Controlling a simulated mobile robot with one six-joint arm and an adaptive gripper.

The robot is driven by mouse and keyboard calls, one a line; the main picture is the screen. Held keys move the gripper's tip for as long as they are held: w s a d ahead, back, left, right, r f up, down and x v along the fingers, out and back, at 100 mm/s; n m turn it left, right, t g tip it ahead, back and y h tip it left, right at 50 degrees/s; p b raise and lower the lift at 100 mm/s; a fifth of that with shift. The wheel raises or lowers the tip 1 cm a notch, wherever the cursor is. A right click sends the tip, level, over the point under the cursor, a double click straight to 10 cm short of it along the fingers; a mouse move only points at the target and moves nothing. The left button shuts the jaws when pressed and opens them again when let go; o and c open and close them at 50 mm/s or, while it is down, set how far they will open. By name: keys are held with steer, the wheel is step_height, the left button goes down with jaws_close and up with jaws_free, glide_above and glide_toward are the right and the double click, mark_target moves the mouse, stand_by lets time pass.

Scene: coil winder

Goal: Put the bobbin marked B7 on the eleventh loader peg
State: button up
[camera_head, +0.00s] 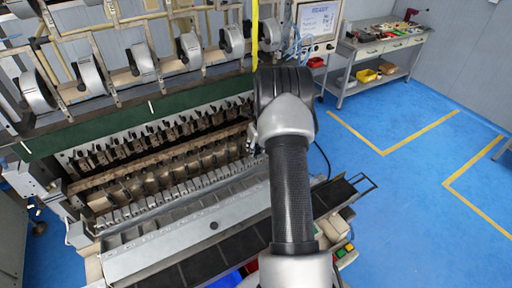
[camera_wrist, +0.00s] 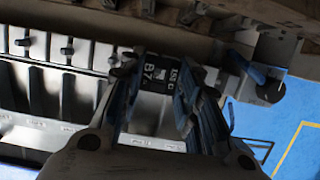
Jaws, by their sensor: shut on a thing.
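In the wrist view my gripper (camera_wrist: 160,92) is shut on a dark bobbin (camera_wrist: 155,76). Its black label reads B7 in white, with smaller print beside it. Dark loader pegs (camera_wrist: 68,50) stick out in a row on the pale machine front, left of the bobbin. The bobbin is close to the right end of this row; whether it touches a peg I cannot tell. I cannot make out which peg is the eleventh. In the head view my arm hides the gripper and bobbin at the right end of the coil winder (camera_head: 150,240).
Wire spools (camera_head: 143,60) hang on a frame above the winder. A dark tray strip (camera_head: 205,260) runs along its front. A screen (camera_head: 318,20) stands behind my arm. A workbench (camera_head: 385,45) is at the back right. The blue floor (camera_head: 400,180) at right is clear.

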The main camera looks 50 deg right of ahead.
steer(key=shift+f, duration=0.2)
steer(key=shift+f+b, duration=0.5)
steer(key=shift+f, duration=0.3)
steer(key=shift+f, duration=0.1)
steer(key=o, duration=0.8)
steer(key=v, duration=1.2)
steer(key=shift+s, duration=0.1)
